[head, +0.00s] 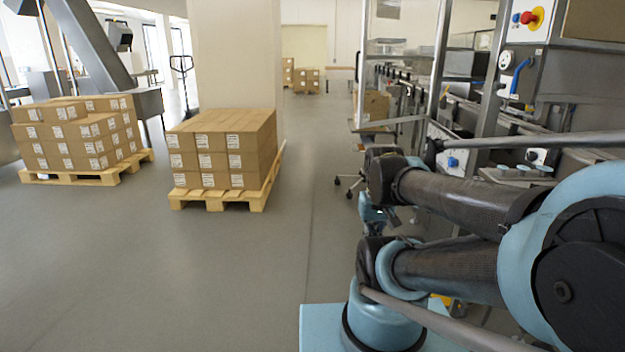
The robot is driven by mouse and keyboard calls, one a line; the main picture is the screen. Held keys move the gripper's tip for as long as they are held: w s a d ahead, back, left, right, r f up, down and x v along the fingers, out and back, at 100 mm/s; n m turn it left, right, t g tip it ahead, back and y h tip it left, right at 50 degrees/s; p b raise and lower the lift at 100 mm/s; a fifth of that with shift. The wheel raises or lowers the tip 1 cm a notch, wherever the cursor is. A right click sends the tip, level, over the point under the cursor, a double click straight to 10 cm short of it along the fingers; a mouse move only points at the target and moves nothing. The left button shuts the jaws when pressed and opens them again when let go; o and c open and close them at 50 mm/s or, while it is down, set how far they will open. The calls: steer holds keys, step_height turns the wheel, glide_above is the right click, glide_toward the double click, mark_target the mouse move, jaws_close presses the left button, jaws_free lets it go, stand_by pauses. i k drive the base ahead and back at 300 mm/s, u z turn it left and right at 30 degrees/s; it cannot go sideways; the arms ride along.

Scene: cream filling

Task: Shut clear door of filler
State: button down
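The filler machine (520,90) stands along the right side, with metal posts, a control box and a long row of equipment behind. A metal-edged panel (388,124) juts from it into the aisle, left of the post. It looks like the clear door standing open, since boxes and machinery show through it. My dark and light-blue arm is folded in the lower right, in front of the machine, and hides part of it. The arm's far end points down near the panel's lower edge in the picture. I cannot make out my gripper's fingers.
A pallet of cartons (222,150) stands left of centre by a pillar (235,55), and another carton pallet (75,135) is farther left. A wheeled stand (348,185) is by the machine. The grey floor (170,270) in front is clear.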

mark_target(391, 9)
steer(key=i, duration=0.85)
steer(key=u, duration=0.9)
